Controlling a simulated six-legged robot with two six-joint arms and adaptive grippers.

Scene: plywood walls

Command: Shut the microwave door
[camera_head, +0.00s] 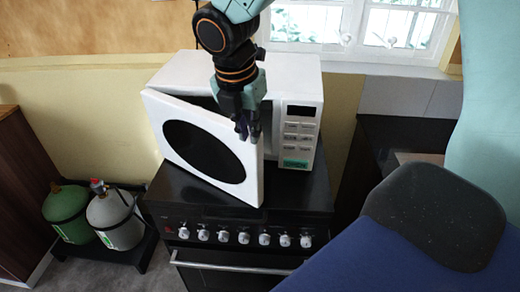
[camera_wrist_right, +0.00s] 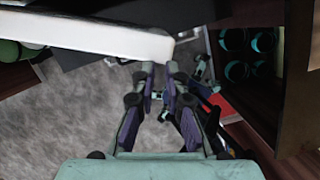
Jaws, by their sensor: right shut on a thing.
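The white microwave (camera_head: 300,75) stands on the black stove, its keypad panel at the right of its front. Its door (camera_head: 247,185), white with a dark oval window, is hinged at the left and stands partly open. My right gripper (camera_head: 242,128) reaches down from above to the free edge of the door, near its top corner, and is shut on it. In the wrist view the right gripper (camera_wrist_right: 161,68) has its fingers close together at the end of the white door (camera_wrist_right: 90,38). The exact contact is partly hidden. My left gripper is not in view.
The black stove (camera_head: 185,190) has a row of white knobs (camera_head: 243,237) below the door. Green and grey gas bottles (camera_head: 115,218) stand at the left. A window (camera_head: 350,25) is behind. A dark counter (camera_head: 405,135) is at the right.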

